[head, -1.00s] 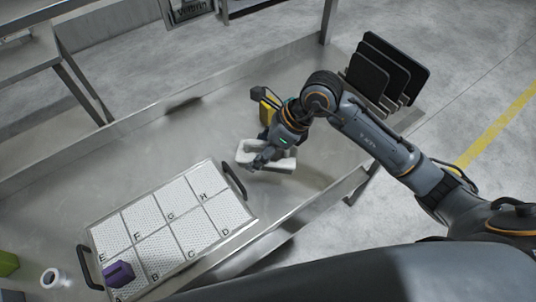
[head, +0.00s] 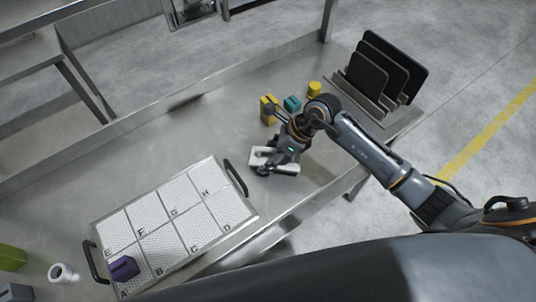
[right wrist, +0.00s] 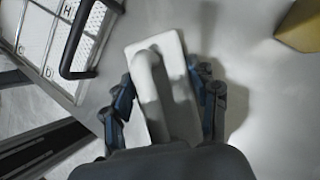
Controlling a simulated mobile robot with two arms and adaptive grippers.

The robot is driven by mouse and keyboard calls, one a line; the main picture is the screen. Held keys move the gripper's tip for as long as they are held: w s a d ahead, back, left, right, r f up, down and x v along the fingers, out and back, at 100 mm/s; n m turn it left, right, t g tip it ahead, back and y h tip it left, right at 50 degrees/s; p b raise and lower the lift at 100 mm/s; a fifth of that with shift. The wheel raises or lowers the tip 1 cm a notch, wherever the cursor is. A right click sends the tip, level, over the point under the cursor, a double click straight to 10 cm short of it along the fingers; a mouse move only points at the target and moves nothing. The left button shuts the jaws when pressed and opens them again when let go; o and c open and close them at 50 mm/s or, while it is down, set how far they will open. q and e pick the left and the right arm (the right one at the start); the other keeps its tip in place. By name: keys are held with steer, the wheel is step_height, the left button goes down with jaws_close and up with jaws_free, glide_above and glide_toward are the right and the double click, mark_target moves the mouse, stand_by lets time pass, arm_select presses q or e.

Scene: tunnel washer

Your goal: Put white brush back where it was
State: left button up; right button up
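The white brush (right wrist: 178,90) is a flat rectangular block with a raised handle. In the right wrist view it lies between the two blue-grey fingers of my right gripper (right wrist: 165,95), which press against its long sides. In the head view the brush (head: 289,168) is at my right gripper (head: 272,163), low over the metal table right of the lettered tray. The gripper hides part of it, and whether it touches the table cannot be told. My left gripper is not in view.
The lettered tray (head: 217,210) has black handles and a purple block (head: 124,267) at A. Yellow (head: 267,109), teal (head: 292,103) and another yellow item (head: 314,88) stand behind my right gripper. A rack of dark boards (head: 378,70) is at the right. A white cup-like item (head: 62,273) is lower left.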

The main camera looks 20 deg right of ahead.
steer(key=o, duration=0.4)
steer(key=shift+c, duration=0.2)
steer(key=shift+r, duration=0.1)
steer(key=b+v, duration=0.1)
steer(key=v, duration=0.9)
steer(key=shift+d+r+b, duration=0.25)
steer(key=shift+d+b, duration=0.05)
steer(key=shift+s+d+r, duration=0.15)
steer(key=shift+d+r, duration=0.1)
steer(key=shift+r, duration=0.35)
